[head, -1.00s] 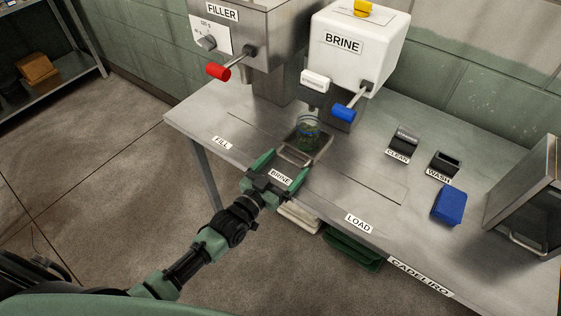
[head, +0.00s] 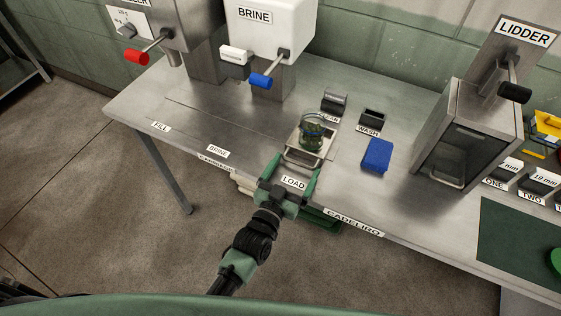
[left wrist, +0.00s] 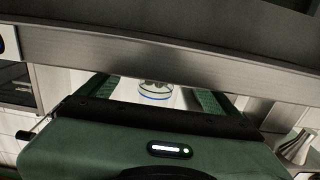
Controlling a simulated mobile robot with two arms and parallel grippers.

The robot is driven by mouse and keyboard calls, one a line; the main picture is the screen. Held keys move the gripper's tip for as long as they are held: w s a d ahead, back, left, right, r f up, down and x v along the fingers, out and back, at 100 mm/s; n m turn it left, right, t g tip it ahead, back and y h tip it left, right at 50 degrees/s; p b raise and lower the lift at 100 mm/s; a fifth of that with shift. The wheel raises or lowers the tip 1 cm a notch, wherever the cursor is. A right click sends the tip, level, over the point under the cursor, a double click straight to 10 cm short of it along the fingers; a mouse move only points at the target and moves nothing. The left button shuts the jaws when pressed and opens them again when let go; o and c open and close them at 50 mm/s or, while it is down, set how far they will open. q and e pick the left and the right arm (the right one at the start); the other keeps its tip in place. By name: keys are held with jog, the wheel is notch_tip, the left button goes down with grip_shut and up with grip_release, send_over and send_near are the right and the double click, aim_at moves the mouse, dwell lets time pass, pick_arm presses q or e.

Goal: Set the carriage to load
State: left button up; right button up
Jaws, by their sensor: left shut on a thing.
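The carriage (head: 323,154) is a small metal tray on the bench track, with a wire handle at its front. It sits behind the LOAD label (head: 293,182), right of the BRINE label. A glass jar (head: 312,130) with green contents stands upright on it. My left gripper (head: 291,165) is at the carriage's front, its green fingers either side of the LOAD label and shut on the handle. In the left wrist view the jar (left wrist: 157,94) shows between the fingers, below a metal bar. The right gripper is not in view.
The brine machine (head: 268,25) with a blue-tipped lever stands behind left. Clean (head: 334,103) and wash (head: 372,117) holders and a blue sponge (head: 377,155) are right of the carriage. The lidder (head: 460,140) stands further right. The track to the left is clear.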

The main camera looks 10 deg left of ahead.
pick_arm(q)
jog(key=shift+s+d, duration=0.2)
jog(key=shift+d, duration=0.4)
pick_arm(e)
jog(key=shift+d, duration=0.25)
pick_arm(q)
jog(key=o, duration=1.8)
jog(key=shift+d, duration=0.1)
jog(key=shift+c, duration=0.2)
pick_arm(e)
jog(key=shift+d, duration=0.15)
pick_arm(q)
jog(key=b+v, duration=0.1)
jog(key=v, duration=0.6)
jog(key=shift+s+b, duration=0.3)
jog(key=shift+s, duration=0.05)
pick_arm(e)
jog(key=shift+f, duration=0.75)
pick_arm(q)
jog(key=shift+a, duration=0.2)
